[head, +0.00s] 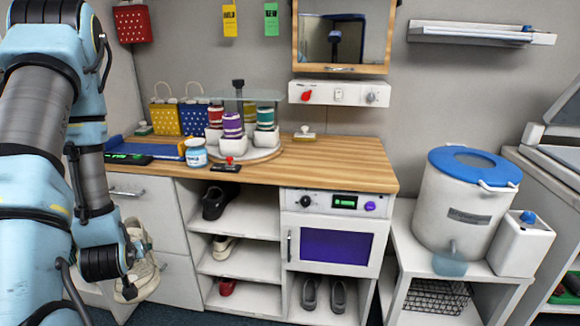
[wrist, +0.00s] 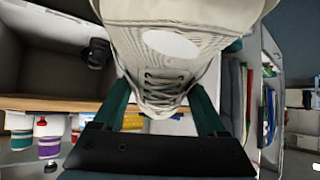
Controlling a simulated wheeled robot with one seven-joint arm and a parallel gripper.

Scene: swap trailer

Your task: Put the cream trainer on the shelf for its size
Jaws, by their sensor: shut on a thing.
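The cream trainer (head: 146,272) hangs in my gripper (head: 130,262) at the lower left of the head view, in front of the white drawers. In the wrist view the trainer (wrist: 180,75) fills the upper middle, laces toward the camera, between the two green fingers of my gripper (wrist: 162,100), which is shut on it. To the right stands an open shelf unit (head: 243,258) under the counter. A black shoe (head: 215,202) is on its top shelf, a cream shoe (head: 222,247) on the middle one and a red shoe (head: 228,287) at the bottom. No size marks are readable.
Grey shoes (head: 338,296) stand below a small white oven (head: 335,245) right of the shelves. The wooden counter (head: 320,165) above holds a carousel of spools (head: 240,130), a jar (head: 196,152) and bags. The right part of each shelf looks free.

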